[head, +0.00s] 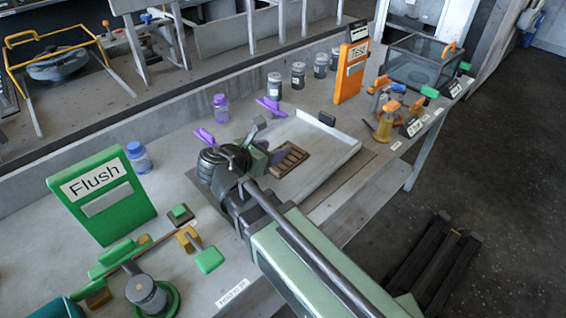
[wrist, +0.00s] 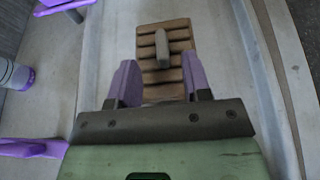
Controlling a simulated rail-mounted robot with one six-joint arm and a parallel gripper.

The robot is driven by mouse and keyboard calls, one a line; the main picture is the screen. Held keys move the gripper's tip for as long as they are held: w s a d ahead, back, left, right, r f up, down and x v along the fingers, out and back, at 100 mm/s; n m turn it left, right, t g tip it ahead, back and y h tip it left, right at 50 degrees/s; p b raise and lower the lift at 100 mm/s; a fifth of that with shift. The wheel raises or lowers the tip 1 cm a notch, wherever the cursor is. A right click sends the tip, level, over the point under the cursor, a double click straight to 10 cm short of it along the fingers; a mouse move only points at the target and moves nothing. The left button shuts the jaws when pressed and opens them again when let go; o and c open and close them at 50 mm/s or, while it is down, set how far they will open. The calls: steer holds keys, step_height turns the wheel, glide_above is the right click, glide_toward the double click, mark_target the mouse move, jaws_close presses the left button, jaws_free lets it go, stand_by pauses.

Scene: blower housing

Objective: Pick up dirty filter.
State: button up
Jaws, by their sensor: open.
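The dirty filter is a brown slatted panel (wrist: 146,48) with a raised grey-tan handle (wrist: 162,50) across its middle. It also shows in the head view (head: 290,160), lying in a shallow pale tray (head: 335,152). My gripper (wrist: 160,82) has two purple fingers, set apart with nothing held between them. In the wrist view the fingers point at the filter, with the handle lying just ahead of the gap between them. In the head view my gripper (head: 277,158) is at the filter's left edge; the arm hides part of the tray. I cannot tell the exact height above the filter.
Purple-handled items (head: 270,104) stand by the tray's back edge, near a purple-capped bottle (head: 221,107). Several dark-lidded jars (head: 298,75) line the back. A green Flush sign (head: 103,195) stands left, an orange Test sign (head: 351,72) right. The tray's right part is clear.

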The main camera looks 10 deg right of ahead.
steer(key=b+x, duration=0.1)
steer(key=x, duration=0.4)
steer(key=shift+w+d+f+b, duration=0.1)
steer(key=shift+d+b, duration=0.25)
steer(key=shift+b, duration=0.05)
jaws_close()
